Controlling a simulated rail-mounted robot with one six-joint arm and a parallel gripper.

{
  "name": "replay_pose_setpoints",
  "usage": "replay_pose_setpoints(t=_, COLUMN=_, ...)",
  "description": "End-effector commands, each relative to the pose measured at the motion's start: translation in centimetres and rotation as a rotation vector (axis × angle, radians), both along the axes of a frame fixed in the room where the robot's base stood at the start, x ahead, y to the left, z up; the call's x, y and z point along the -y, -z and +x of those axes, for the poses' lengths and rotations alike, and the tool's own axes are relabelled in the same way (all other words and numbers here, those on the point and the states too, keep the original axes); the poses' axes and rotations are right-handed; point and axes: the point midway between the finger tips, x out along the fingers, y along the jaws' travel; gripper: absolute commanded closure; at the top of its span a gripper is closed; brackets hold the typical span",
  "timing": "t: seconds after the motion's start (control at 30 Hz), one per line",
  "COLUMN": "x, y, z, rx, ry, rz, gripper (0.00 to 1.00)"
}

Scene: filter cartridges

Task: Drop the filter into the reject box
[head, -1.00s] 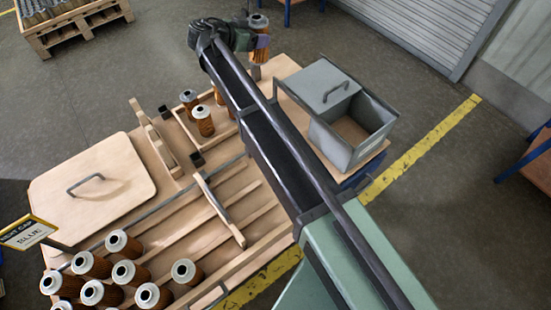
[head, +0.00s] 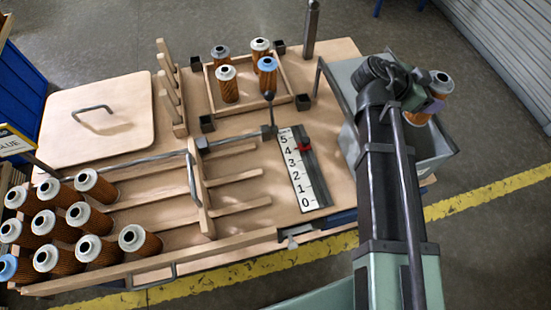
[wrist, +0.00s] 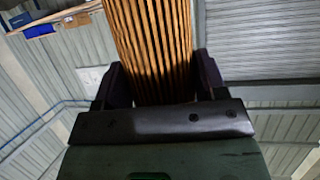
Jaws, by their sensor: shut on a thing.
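My gripper (head: 428,98) is shut on a filter (head: 440,86), an orange-brown pleated cartridge with a pale grey cap ring. In the wrist view the pleated filter (wrist: 150,40) stands between the two dark fingers (wrist: 160,85), its ends out of frame. The reject box (head: 442,143) is a grey metal box at the right end of the bench. In the head view the filter appears over the box's far right part, its lower end near the opening; its exact height above the rim cannot be told. My arm hides the middle of the box.
A wooden tray (head: 244,109) with several filters stands at the back, a dark post (head: 311,30) beside it. A numbered scale (head: 297,170) and a wooden lid (head: 95,120) lie on the bench. Floor right of the box is clear.

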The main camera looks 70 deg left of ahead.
Motion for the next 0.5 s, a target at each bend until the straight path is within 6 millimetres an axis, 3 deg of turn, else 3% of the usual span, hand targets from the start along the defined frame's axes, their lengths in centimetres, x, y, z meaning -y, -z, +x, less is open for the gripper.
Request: replay_pose_setpoints(t=0.5, x=-0.1, y=6.0, z=0.1, rx=0.000, ry=0.001, rz=0.000, gripper=0.61)
